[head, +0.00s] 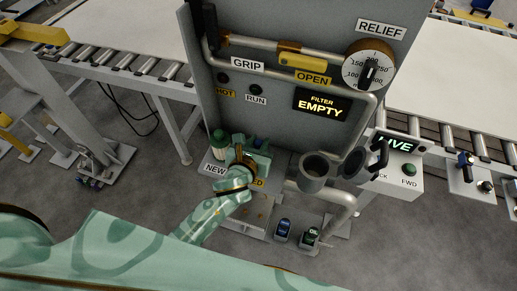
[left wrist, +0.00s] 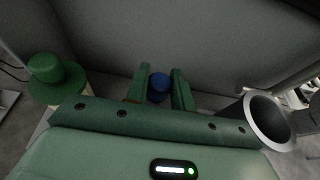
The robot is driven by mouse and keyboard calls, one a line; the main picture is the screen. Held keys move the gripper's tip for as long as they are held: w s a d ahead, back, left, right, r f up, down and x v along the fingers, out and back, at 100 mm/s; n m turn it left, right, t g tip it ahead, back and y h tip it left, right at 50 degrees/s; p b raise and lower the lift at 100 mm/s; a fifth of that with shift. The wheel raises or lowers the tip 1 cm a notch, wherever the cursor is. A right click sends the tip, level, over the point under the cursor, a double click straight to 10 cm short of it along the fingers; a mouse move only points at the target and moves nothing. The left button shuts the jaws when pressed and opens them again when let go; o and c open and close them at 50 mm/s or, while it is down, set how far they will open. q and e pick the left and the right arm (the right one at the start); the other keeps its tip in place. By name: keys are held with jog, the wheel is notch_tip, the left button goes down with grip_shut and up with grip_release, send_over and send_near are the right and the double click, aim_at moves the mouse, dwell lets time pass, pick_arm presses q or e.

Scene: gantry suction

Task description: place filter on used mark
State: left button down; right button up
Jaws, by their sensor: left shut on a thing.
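My left gripper (head: 257,146) is over the used mark (head: 258,183), whose yellow label is partly covered by my arm. It is shut on a blue-topped filter (left wrist: 158,88), seen between the two green fingers in the left wrist view. The filter's lower part is hidden, so I cannot tell whether it touches the mark. A green-capped filter (head: 219,143) stands upright to the left by the NEW label (head: 214,168); it also shows in the left wrist view (left wrist: 56,78). My right gripper is not in view.
The open filter cup (head: 314,172) stands right of the gripper, with its round lid (head: 355,164) swung aside. The grey panel (head: 235,115) rises close behind; its display (head: 321,105) reads FILTER EMPTY.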

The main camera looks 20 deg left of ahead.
pick_arm(q)
jog(key=shift+d, duration=0.1)
jog(key=c, duration=1.4)
grip_release()
jog(key=shift+f, duration=0.1)
jog(key=shift+o, duration=1.1)
